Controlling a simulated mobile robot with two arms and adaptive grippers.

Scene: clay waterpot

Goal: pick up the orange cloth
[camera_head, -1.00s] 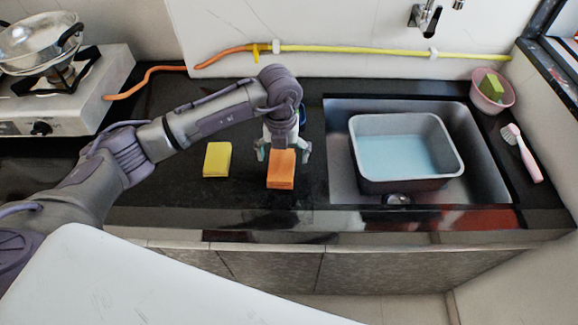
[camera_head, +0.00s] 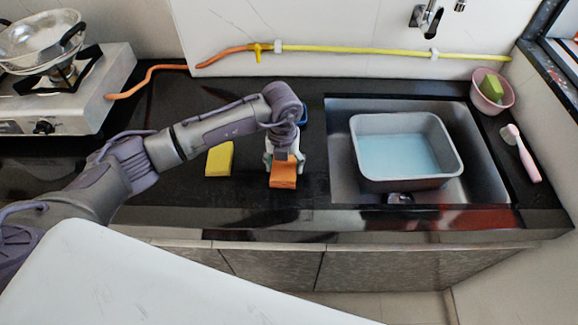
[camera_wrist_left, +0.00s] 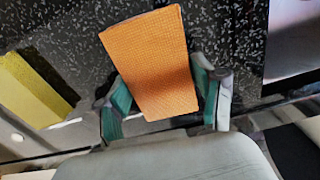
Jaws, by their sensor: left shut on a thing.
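The orange cloth (camera_head: 283,175) is a folded rectangular block near the front of the black counter, left of the sink. My left gripper (camera_head: 284,163) reaches down over it from behind and is shut on it. In the left wrist view the orange cloth (camera_wrist_left: 152,62) lies between the two green-padded fingers of the left gripper (camera_wrist_left: 160,100), one at each side. Whether the cloth is lifted off the counter is hard to tell. My right gripper is not in view.
A yellow cloth (camera_head: 219,159) lies just left of the orange one. To the right is a sink with a grey basin (camera_head: 452,160) of water. A pink bowl (camera_head: 492,104) with a green sponge and a pink brush (camera_head: 526,158) are at the far right. A stove (camera_head: 60,105) stands at left.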

